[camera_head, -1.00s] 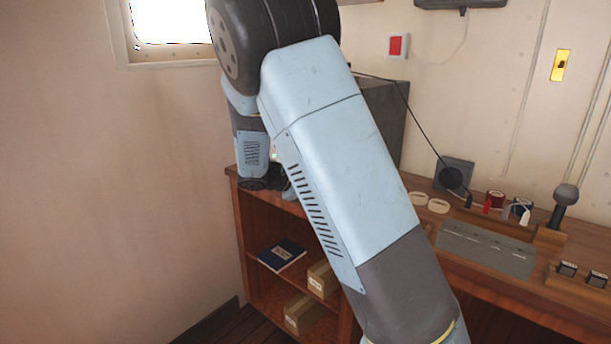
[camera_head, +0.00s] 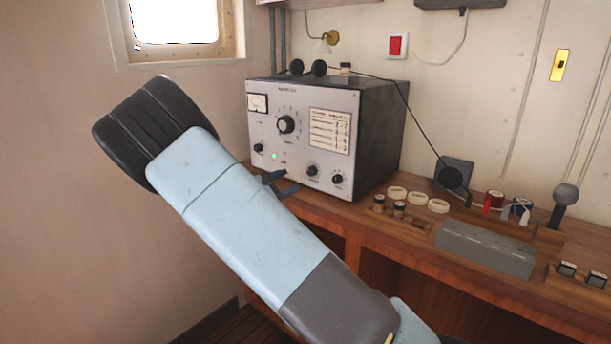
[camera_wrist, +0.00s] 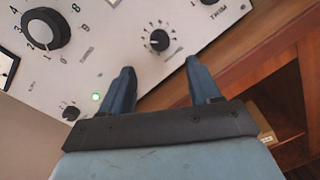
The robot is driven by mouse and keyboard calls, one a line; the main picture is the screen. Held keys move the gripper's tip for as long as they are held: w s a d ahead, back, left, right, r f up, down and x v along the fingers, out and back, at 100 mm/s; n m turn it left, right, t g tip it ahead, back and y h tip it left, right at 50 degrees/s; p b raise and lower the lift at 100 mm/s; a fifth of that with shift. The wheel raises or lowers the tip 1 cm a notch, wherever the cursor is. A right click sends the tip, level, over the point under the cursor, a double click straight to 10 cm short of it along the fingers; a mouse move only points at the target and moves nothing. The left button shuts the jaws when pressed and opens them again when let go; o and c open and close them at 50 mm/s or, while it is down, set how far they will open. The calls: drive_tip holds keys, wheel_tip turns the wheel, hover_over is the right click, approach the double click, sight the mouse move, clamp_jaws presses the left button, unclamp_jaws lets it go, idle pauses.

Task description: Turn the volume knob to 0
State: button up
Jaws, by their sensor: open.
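A grey radio set (camera_head: 300,95) with a pale front panel stands on the wooden desk. A small black knob (camera_head: 312,170) sits low on the panel; in the wrist view this knob (camera_wrist: 159,39), ringed by a numbered scale, lies just beyond the gap between my fingertips. Its label is too small to read, so I cannot confirm which knob is volume. Another small knob (camera_head: 338,179) is to its right, and one (camera_head: 258,148) is at the lower left. A large numbered dial (camera_head: 286,124) is above. My gripper (camera_wrist: 160,66) is open and empty, its fingers apart from the knob.
A green light (camera_head: 275,156) glows on the panel. Cream discs (camera_head: 418,199) and two small dark jars (camera_head: 389,206) stand on the desk right of the radio. A microphone (camera_head: 563,200) stands farther right. The desk's front edge runs below my gripper.

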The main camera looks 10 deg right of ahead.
sight(309, 172)
drive_tip(key=x, duration=0.9)
drive_tip(key=shift+w+d, duration=0.15)
drive_tip(key=shift+d, duration=0.15)
drive_tip(key=shift+a, duration=0.1)
drive_tip(key=c, duration=1)
